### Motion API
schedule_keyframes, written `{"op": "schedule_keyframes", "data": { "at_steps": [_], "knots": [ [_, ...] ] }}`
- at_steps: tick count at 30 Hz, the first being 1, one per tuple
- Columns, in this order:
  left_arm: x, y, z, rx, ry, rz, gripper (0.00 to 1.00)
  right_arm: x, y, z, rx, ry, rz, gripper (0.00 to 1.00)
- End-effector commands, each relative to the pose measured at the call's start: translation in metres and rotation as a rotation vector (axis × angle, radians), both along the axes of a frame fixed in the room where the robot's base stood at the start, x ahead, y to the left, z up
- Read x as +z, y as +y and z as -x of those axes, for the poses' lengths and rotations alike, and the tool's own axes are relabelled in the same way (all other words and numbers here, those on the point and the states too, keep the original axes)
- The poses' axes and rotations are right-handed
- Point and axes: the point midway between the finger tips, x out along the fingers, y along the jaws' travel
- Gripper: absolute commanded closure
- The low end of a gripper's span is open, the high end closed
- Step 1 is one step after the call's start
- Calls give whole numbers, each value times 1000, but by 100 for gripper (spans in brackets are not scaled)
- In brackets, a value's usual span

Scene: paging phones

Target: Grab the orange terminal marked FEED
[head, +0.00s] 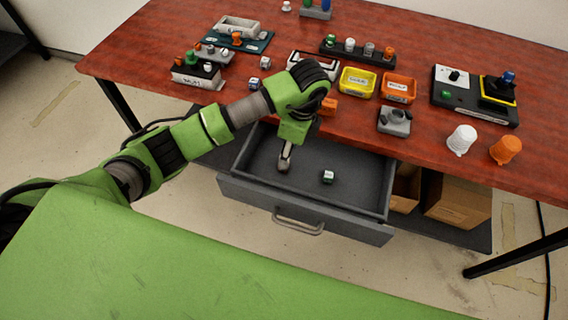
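I cannot read FEED on anything at this size. An orange block (328,106) sits on the table's front edge, just right of my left wrist and partly hidden by it. Other small orange pieces are an orange peg (389,53) in the black rack and an orange knob (236,38) on the teal board. My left gripper (284,162) points down over the open drawer, left of a small green-and-white cube (327,176). Its fingers look close together, but their gap is unclear. My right gripper is out of view.
The open grey drawer (355,211) juts out below the red table (150,45). A yellow bin (357,82), an orange bin (398,88) and a grey device (394,121) stand near the wrist. A white cup (461,139) and an orange cup (505,150) stand right, near the front edge.

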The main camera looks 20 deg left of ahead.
Motion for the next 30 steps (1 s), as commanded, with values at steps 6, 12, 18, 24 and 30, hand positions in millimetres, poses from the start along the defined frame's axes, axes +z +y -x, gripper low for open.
{"op": "schedule_keyframes", "data": {
  "at_steps": [6, 12, 18, 24, 30],
  "knots": [
    [-15, 3, 0, 0, 1, -1, 60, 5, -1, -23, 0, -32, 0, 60],
    [-43, 10, 1, 0, 4, -1, 60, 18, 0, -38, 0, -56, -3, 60],
    [-62, 12, -1, -2, -1, 1, 60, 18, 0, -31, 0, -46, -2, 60],
    [-63, 12, -1, -2, -1, 1, 60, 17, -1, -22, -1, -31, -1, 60],
    [-62, 12, -1, -2, -1, 1, 96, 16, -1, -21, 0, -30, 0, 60]
  ]
}}
